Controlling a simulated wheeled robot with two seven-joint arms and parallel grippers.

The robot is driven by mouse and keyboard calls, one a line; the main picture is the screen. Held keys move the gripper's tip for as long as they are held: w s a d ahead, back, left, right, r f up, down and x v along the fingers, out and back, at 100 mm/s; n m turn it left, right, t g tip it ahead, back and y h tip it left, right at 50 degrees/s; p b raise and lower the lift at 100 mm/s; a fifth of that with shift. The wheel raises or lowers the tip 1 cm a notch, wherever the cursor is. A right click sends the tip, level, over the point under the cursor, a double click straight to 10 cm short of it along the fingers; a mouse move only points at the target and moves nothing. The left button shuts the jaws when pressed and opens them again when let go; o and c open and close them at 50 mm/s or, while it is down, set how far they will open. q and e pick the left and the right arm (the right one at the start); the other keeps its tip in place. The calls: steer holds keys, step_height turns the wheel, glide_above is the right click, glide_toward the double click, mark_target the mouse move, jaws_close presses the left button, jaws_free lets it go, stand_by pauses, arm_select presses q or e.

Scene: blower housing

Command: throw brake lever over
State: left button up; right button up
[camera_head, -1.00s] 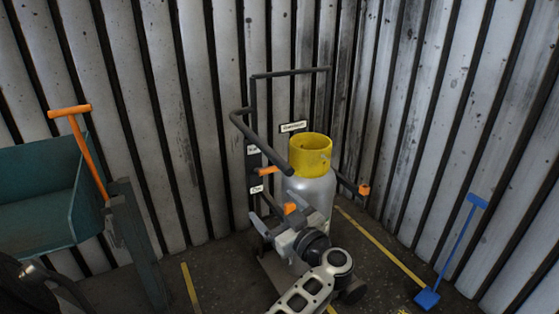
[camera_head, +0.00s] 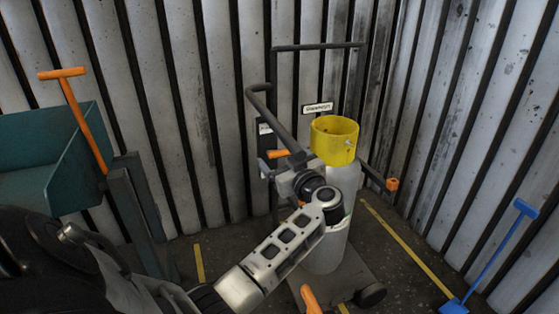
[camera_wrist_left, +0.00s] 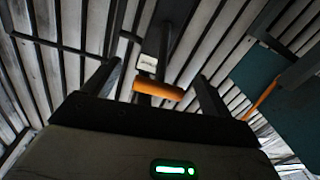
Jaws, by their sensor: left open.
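An orange lever grip (camera_head: 278,153) shows on the cart frame beside a small white label (camera_head: 265,128). In the left wrist view an orange grip (camera_wrist_left: 158,89) lies across the space between my fingers, below a white label (camera_wrist_left: 147,63). I cannot read either label, so I cannot tell which lever is the brake. My left gripper (camera_head: 276,170) is open, just below and in front of the grip; contact cannot be made out. A second orange grip (camera_head: 308,298) shows low at the front, and an orange knob (camera_head: 392,184) sits at the right. My right gripper is not in view.
A gas cylinder (camera_head: 325,245) with a yellow collar (camera_head: 334,140) stands close to my left gripper. A dark bent handlebar (camera_head: 270,110) rises above it. A green bin with an orange handle (camera_head: 80,120) is at the left, a blue shovel (camera_head: 490,260) at the right.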

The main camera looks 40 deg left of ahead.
arm_select(q)
steer(key=shift+b+x, duration=0.4)
steer(key=shift+x, duration=0.65)
steer(key=shift+w+a, duration=0.1)
steer(key=shift+a, duration=0.2)
steer(key=c, duration=1.3)
